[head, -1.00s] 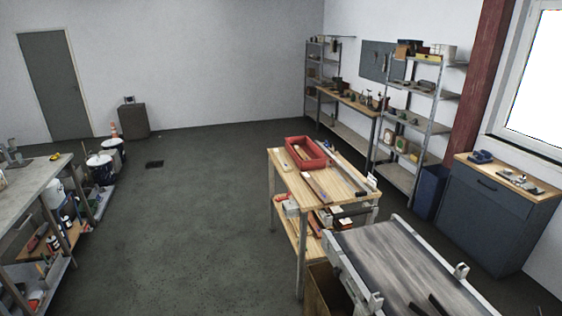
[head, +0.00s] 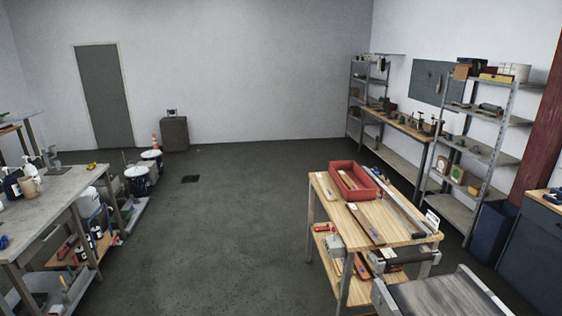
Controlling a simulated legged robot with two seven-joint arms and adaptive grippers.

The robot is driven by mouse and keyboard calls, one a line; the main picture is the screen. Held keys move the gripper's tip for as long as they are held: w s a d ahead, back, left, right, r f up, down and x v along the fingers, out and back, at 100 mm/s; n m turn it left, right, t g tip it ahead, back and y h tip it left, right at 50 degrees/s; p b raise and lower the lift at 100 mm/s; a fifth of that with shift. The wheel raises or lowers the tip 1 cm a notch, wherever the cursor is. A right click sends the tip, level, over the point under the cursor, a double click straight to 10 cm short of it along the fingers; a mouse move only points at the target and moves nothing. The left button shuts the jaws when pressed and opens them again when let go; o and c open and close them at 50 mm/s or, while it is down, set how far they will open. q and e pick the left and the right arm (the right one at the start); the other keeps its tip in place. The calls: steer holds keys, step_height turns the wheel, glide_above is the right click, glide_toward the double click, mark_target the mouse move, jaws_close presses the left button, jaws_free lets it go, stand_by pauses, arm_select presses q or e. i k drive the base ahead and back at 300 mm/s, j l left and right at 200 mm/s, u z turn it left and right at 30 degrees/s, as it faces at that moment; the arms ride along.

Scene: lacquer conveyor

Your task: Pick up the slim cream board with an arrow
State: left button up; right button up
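A wooden-topped table (head: 350,215) stands right of centre in the head view. A slim pale cream piece (head: 326,187) lies on its left side, beside a red bin (head: 354,182). A slim brown board (head: 366,225) lies nearer the front. A long thin strip (head: 400,209) lies along the right edge. All are too small to make out an arrow, so I cannot tell which one carries it. Neither of my grippers is in view.
A conveyor (head: 445,298) stands at the near right, close to the table. A grey workbench (head: 60,205) with bottles is at the left. Shelves (head: 470,150) line the right wall. The floor (head: 215,245) between bench and table is clear.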

mark_target(330, 196)
steer(key=i+u, duration=0.15)
steer(key=i, duration=2.05)
steer(key=i+j+z, duration=0.1)
steer(key=i+z, duration=0.35)
steer(key=i+j+z, duration=0.3)
steer(key=i+z, duration=0.15)
steer(key=i+j+z, duration=0.45)
steer(key=i, duration=0.1)
